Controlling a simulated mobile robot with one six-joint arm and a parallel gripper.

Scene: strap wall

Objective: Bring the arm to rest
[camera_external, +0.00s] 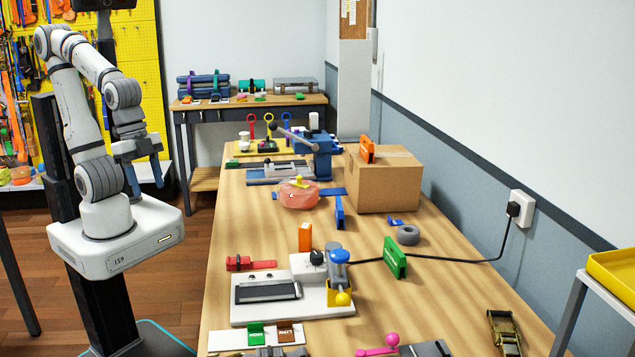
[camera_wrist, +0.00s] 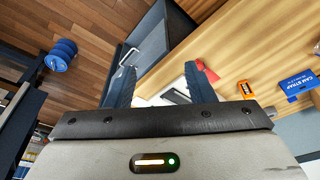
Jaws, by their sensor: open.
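My gripper (camera_external: 143,168) hangs at the end of my folded arm, left of the long wooden workbench (camera_external: 232,213), apart from it and pointing down. In the wrist view my gripper (camera_wrist: 158,88) shows two dark blue fingers spread well apart with nothing between them touching either one. Beyond the fingers, the wrist view shows the wooden floor, a dark drawer unit and the bench edge.
The bench holds a cardboard box (camera_external: 383,182), a white machine (camera_external: 306,290), a blue press (camera_external: 318,150) and a green block (camera_external: 395,258). A yellow tray (camera_external: 612,268) stands at the right. Open floor (camera_external: 180,270) lies between my base and the bench.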

